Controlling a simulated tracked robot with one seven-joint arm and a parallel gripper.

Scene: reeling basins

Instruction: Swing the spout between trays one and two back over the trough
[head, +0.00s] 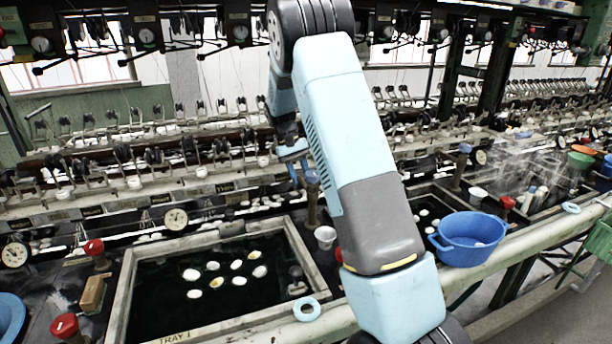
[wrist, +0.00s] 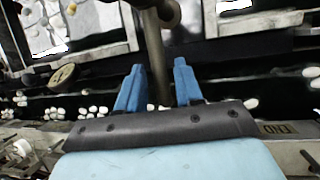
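My gripper (head: 294,158) is at the post between tray one and tray two, behind tray one's far right corner. In the wrist view, its two blue fingers (wrist: 158,75) are apart, with the brown metal spout pipe (wrist: 156,55) showing between them; narrow gaps show at its sides. I cannot tell whether the pipe lies fully within the fingers' depth. In the head view the spout's post (head: 312,208) has a grey-blue knob on top. Tray one (head: 284,228) holds dark water and several pale cocoons. Tray two is mostly hidden behind my arm. The trough cannot be made out clearly.
A blue basin (head: 467,236) stands on the front ledge at right. A white cup (head: 325,237) and a pale blue ring (head: 306,309) are near tray one's right side. Red knobs (head: 94,248) are left of it. Rows of reeling fittings (head: 190,165) fill the back.

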